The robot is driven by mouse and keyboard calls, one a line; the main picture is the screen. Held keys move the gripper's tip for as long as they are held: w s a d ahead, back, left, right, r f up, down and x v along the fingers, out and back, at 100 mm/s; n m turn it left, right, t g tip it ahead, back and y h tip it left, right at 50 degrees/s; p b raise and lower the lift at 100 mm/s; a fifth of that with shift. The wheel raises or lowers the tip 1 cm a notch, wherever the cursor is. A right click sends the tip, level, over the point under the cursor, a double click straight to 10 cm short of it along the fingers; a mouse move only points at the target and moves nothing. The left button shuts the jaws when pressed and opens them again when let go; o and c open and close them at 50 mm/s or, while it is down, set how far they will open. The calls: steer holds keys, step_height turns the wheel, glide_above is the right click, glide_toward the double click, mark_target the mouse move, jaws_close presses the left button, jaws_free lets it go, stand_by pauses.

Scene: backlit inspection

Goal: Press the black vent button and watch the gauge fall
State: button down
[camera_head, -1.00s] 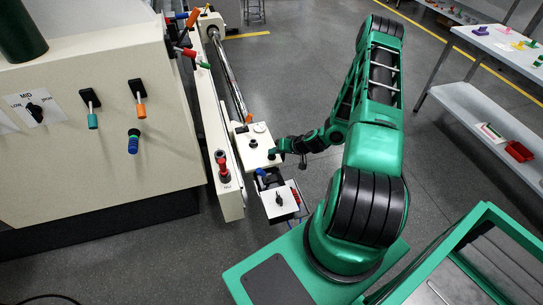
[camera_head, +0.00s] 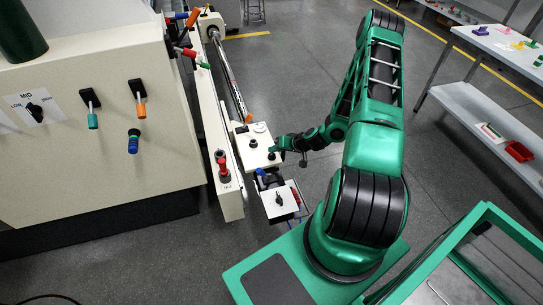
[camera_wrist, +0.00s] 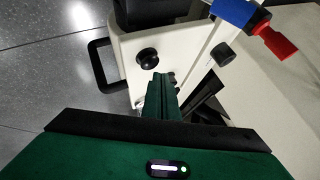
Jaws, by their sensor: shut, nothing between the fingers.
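A cream panel (camera_head: 262,160) in the middle of the head view carries a small round white gauge (camera_head: 260,127); its needle is too small to read. Black round knobs or buttons stand on it, one near its middle (camera_head: 253,143). I cannot read which is the vent button. My gripper (camera_head: 274,149) is shut and empty at the panel's right side, over or close to it. In the wrist view, my green fingers (camera_wrist: 164,78) point at the cream face, just below and right of a black button (camera_wrist: 147,57). Contact cannot be made out. Another black knob (camera_wrist: 222,53) is farther right.
A box with a black switch (camera_head: 279,199) stands in front of the panel. A long cream rail (camera_head: 210,110) with red knobs (camera_head: 222,165) runs on the left, beside a large cabinet (camera_head: 90,160). A shelf table (camera_head: 490,45) is at right. The floor between is clear.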

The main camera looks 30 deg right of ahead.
mark_target(274, 156)
steer(key=shift+r, duration=2.5)
